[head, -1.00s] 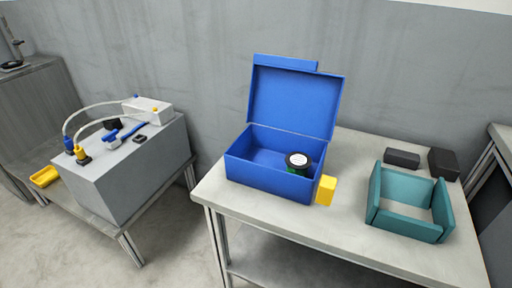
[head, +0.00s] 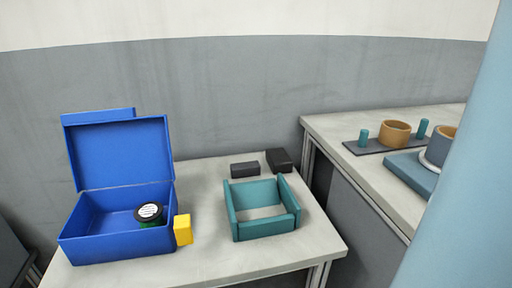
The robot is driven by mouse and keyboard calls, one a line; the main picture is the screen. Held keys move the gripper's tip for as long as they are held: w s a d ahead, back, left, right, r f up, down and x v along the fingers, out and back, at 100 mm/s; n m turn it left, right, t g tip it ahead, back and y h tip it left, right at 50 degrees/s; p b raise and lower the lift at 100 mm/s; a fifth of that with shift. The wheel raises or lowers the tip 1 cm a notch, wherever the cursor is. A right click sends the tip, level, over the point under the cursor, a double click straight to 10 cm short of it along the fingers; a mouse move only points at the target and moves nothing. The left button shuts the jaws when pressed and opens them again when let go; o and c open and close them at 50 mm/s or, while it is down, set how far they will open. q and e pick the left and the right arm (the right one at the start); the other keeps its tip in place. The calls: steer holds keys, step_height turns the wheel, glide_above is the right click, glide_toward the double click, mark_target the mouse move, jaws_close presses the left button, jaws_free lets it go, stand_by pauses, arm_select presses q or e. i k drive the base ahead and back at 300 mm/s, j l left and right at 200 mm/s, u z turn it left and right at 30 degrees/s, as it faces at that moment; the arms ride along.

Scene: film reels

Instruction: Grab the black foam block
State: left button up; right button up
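Two dark blocks lie at the back right of the middle table in the head view. One is a flatter dark grey block (head: 244,170). The other is a taller, blacker block (head: 279,160) to its right, near the table's right edge. I cannot tell for sure which is the foam block. Both stand just behind a teal open frame (head: 236,222), apart from it. Neither of my grippers is in view.
An open blue box (head: 120,248) with a black and green reel (head: 149,214) stands on the table's left, a yellow block (head: 183,229) beside it. A second table (head: 345,129) at right bears tan rings (head: 395,133) and teal pegs. A pale blue column (head: 460,200) blocks the right side.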

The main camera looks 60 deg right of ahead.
mark_target(278, 161)
steer(key=z, duration=2)
